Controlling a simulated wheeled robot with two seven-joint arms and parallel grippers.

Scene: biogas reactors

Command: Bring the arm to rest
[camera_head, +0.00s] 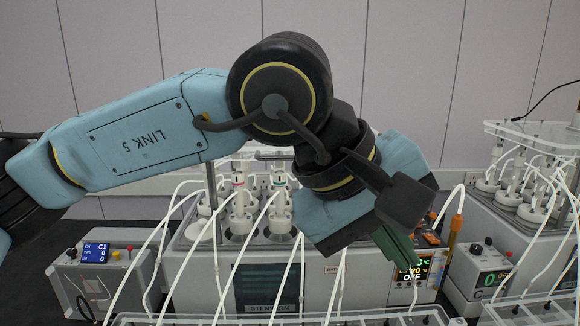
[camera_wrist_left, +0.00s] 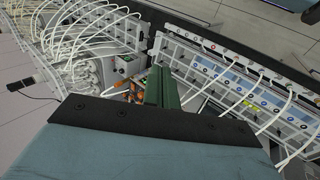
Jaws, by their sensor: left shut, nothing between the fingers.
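My left arm comes in from the left in the head view and crosses in front of the reactor unit. My left gripper (camera_head: 403,252) points down and to the right, in front of the unit's right end and its display. Its green fingers are shut together with nothing between them. The shut fingers also show in the left wrist view (camera_wrist_left: 161,88). My right gripper is not in view.
A biogas reactor unit (camera_head: 330,283) with white tubes stands behind the arm. A small control box (camera_head: 105,280) is at the left, another (camera_head: 485,270) at the right beside a second unit (camera_head: 535,235). Racks with tubes (camera_head: 280,318) line the front edge.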

